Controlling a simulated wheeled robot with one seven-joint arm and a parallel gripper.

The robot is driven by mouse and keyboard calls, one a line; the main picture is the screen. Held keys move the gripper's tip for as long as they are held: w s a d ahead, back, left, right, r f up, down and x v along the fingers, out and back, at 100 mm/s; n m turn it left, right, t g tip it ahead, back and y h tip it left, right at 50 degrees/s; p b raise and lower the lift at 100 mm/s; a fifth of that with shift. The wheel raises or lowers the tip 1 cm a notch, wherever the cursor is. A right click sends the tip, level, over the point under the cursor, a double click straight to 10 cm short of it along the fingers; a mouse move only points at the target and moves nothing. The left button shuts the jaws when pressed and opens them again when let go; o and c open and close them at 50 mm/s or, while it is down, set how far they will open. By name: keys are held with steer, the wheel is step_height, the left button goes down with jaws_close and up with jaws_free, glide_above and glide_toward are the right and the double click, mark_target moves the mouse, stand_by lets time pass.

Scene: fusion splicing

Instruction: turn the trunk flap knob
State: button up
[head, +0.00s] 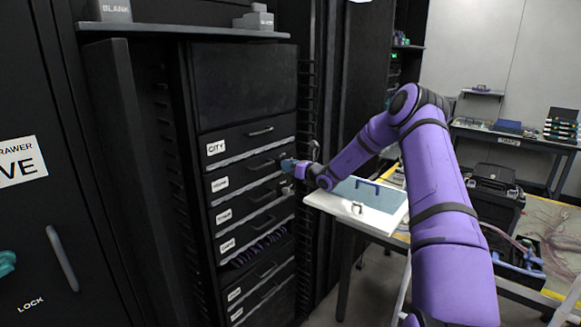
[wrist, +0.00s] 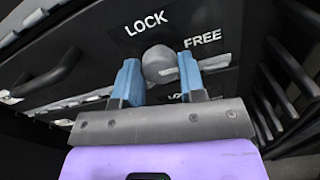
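The trunk flap knob is a rounded grey knob (wrist: 158,63) on a dark panel in the wrist view. The word LOCK is above it and FREE is to its upper right. My gripper (wrist: 160,77) has two blue fingers, one on each side of the knob, with the knob filling the space between their tips. It looks shut on the knob. In the head view my gripper (head: 287,165) is at the right side of the rack's drawer fronts, and the knob is too small to make out there.
The black rack (head: 245,90) has several labelled drawers with bar handles. A white-topped table (head: 385,222) with a blue handle on it stands right of the rack. A dark handle (wrist: 48,77) is left of my gripper, and dark rungs (wrist: 290,75) are to its right.

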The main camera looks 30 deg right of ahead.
steer(key=shift+n, duration=0.4)
steer(key=n, duration=1.7)
steer(key=shift+f, duration=0.1)
stand_by(0.5)
steer(key=o, duration=0.9)
steer(key=shift+s, duration=0.1)
steer(key=v, duration=1)
steer(key=shift+s, duration=0.35)
